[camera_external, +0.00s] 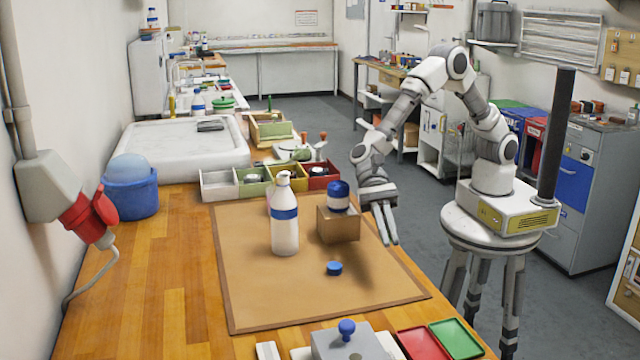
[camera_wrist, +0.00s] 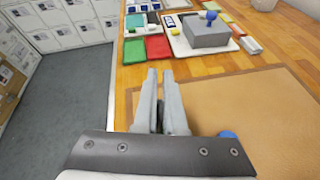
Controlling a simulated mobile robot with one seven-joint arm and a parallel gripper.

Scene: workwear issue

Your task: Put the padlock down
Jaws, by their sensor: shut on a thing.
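My gripper (camera_external: 388,238) hangs fingers-down just past the right edge of the brown mat (camera_external: 265,305), right of a small cardboard box. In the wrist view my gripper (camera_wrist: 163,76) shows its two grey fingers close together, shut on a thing. Only a small dark piece of the held thing, the padlock (camera_wrist: 160,118), shows between the fingers; its shape is mostly hidden. In the external view I cannot make it out. No other padlock can be made out.
On the mat stand a white bottle (camera_external: 285,225), the cardboard box (camera_external: 338,226) with a blue-and-white jar (camera_external: 339,196) on top, and a blue cap (camera_external: 334,268). Red (camera_external: 422,344) and green (camera_external: 456,338) trays lie at the front. The mat's front part is clear.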

